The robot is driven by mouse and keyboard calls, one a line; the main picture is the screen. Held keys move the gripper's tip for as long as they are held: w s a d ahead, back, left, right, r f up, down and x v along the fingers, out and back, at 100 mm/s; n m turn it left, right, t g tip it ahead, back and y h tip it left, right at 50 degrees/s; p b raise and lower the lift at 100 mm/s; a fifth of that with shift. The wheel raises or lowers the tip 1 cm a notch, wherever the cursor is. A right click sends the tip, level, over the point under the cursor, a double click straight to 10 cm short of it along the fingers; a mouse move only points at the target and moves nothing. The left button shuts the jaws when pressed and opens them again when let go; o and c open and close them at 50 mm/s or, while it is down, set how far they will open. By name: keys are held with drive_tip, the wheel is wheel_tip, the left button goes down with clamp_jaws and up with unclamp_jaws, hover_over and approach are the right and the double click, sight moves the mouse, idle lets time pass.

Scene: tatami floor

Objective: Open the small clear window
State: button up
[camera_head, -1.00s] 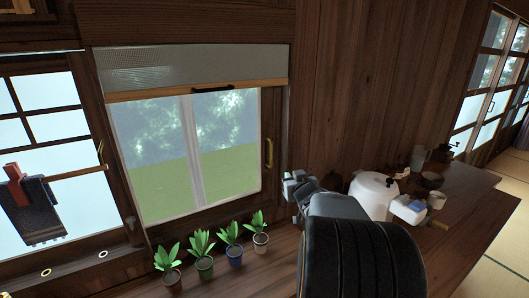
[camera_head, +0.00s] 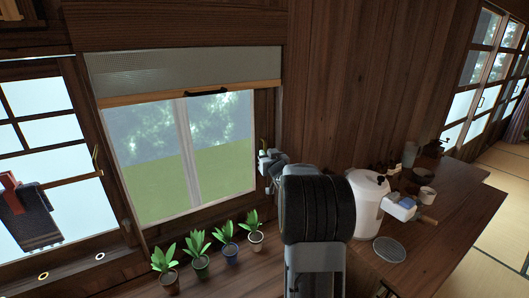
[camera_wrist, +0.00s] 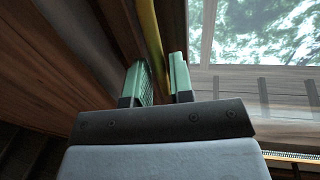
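The small clear window (camera_head: 150,150) is in the middle left of the head view, its pane looking onto grass and trees. It also shows at the upper right of the wrist view (camera_wrist: 280,38). Its upright brass handle (camera_wrist: 151,35) runs down between my gripper's fingers in the wrist view. My gripper (camera_wrist: 160,70) is open, with a pale green finger on each side of the handle. I cannot tell whether either finger touches it. In the head view my gripper (camera_head: 266,160) is at the window's right edge and largely hides the handle.
Several potted plants (camera_head: 228,254) stand on the counter below the window. A white cooker (camera_head: 367,205), a round grey plate (camera_head: 390,249) and cups stand to the right of my arm. A dark cloth (camera_head: 28,215) hangs at the far left. Tatami floor (camera_head: 490,215) is open at right.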

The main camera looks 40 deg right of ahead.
drive_tip(key=shift+x, duration=0.8)
drive_tip(key=shift+c, duration=0.3)
clamp_jaws()
